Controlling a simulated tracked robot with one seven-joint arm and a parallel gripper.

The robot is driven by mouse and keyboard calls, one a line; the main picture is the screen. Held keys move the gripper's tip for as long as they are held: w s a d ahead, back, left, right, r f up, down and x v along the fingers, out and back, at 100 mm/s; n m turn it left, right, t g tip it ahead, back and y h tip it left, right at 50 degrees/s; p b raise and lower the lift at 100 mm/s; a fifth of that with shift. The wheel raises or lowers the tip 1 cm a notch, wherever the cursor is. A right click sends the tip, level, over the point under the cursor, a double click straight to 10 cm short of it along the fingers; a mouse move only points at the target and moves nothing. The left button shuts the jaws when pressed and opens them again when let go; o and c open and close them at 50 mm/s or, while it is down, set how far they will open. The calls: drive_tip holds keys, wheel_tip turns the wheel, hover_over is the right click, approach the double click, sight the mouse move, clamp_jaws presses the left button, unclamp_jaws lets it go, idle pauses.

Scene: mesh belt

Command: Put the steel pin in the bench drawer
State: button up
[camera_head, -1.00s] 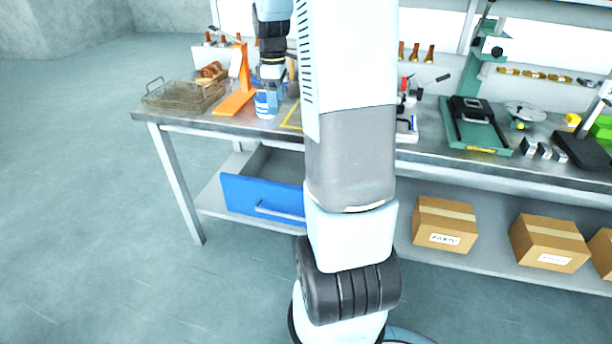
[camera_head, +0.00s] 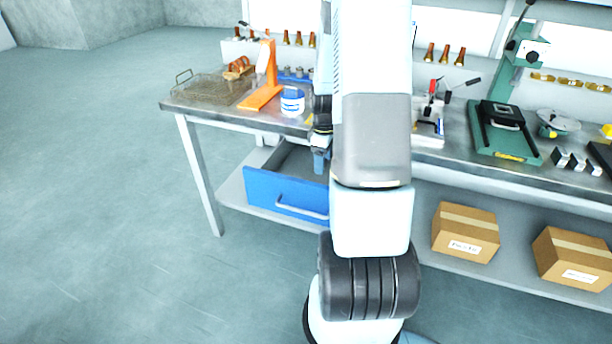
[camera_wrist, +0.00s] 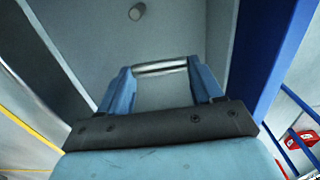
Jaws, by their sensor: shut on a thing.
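In the wrist view, my gripper (camera_wrist: 159,72) has its two blue fingers shut on the steel pin (camera_wrist: 160,67), a short silver bar held crosswise between the fingertips. The bench drawer is pulled open; its blue front (camera_head: 268,190) shows below the benchtop in the head view. In the wrist view, the drawer's grey floor (camera_wrist: 175,30) lies beyond the fingers and its blue front (camera_wrist: 285,50) is at right. In the head view, my gripper (camera_head: 319,166) is at the drawer's opening, in front of its right part. The pin is too small to see there.
On the bench (camera_head: 215,117) stand a wire basket (camera_head: 205,90), an orange stand (camera_head: 262,95) and a blue-and-white tin (camera_head: 292,102). Cardboard boxes (camera_head: 465,232) sit on the lower shelf, right of my arm.

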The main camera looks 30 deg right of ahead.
drive_tip(key=w+a+f, duration=0.1)
drive_tip(key=w+f, duration=0.3)
drive_tip(key=w+a+f, duration=0.1)
drive_tip(key=w+f, duration=0.2)
drive_tip(key=shift+a, duration=0.35)
drive_tip(key=shift+f, duration=1.55)
drive_tip(key=o, duration=1.1)
